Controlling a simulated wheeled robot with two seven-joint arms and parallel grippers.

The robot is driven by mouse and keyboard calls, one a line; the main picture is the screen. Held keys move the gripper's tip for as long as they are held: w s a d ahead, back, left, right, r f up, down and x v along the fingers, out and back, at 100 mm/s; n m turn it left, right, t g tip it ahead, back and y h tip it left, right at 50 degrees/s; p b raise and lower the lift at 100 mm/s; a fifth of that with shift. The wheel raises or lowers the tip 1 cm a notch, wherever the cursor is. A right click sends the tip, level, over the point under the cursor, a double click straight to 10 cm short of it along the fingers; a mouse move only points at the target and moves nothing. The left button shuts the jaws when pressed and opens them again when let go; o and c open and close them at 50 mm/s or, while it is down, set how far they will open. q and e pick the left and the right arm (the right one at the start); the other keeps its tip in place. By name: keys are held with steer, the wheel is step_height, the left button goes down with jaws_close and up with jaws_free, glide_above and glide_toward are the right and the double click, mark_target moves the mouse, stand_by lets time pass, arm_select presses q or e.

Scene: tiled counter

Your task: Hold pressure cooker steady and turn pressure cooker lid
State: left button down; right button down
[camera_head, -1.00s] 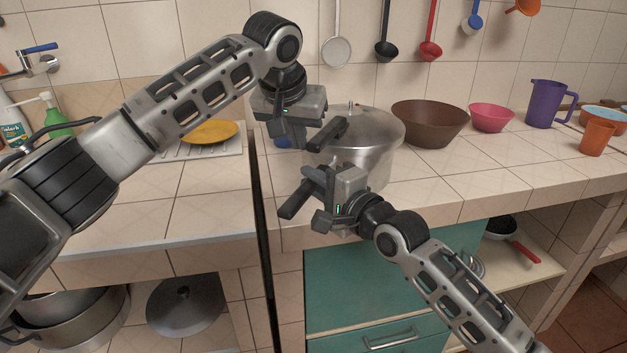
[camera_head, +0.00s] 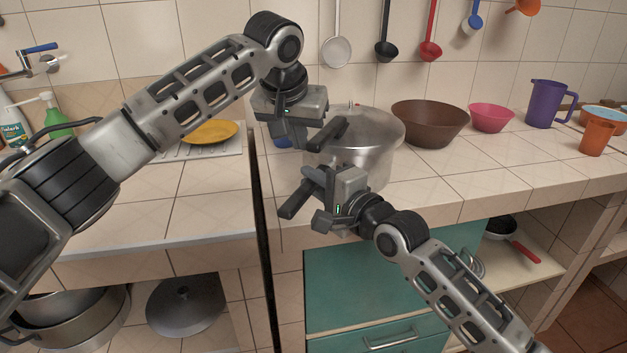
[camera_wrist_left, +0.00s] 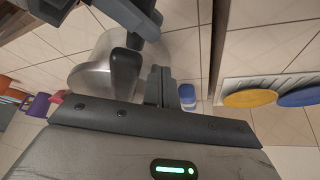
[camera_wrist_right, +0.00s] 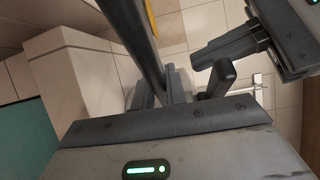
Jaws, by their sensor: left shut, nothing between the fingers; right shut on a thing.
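The silver pressure cooker (camera_head: 372,160) stands upright on the counter with its lid on. The black lid handle (camera_head: 327,136) sticks out toward the front left; it also shows in the left wrist view (camera_wrist_left: 125,70). The pot handle (camera_head: 295,201) points the same way, lower down. My left gripper (camera_head: 289,138) is shut and empty on the left of the lid handle. Its fingers (camera_wrist_left: 159,86) look close beside that handle; I cannot tell whether they touch. My right gripper (camera_head: 316,182) is shut on the pot handle, which crosses between its fingers in the right wrist view (camera_wrist_right: 168,88).
A brown bowl (camera_head: 430,125) stands just right of the cooker, with a pink bowl (camera_head: 491,118) and a purple jug (camera_head: 547,103) beyond. A yellow plate (camera_head: 210,132) lies on a rack at the left. The counter's left front (camera_head: 180,205) is clear.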

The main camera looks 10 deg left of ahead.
mark_target(323, 140)
arm_select(q)
steer(key=shift+s+d, duration=0.25)
steer(key=shift+d, duration=0.25)
steer(key=shift+s+d, duration=0.25)
steer(key=shift+d, duration=0.25)
steer(key=shift+d, duration=0.1)
steer(key=shift+s+d, duration=0.2)
steer(key=shift+d, duration=0.3)
steer(key=shift+s+d, duration=0.2)
steer(key=shift+d, duration=0.3)
steer(key=shift+d, duration=0.15)
steer(key=shift+s+d, duration=0.25)
steer(key=shift+d, duration=0.8)
steer(key=shift+d, duration=0.1)
steer(key=shift+d, duration=1.05)
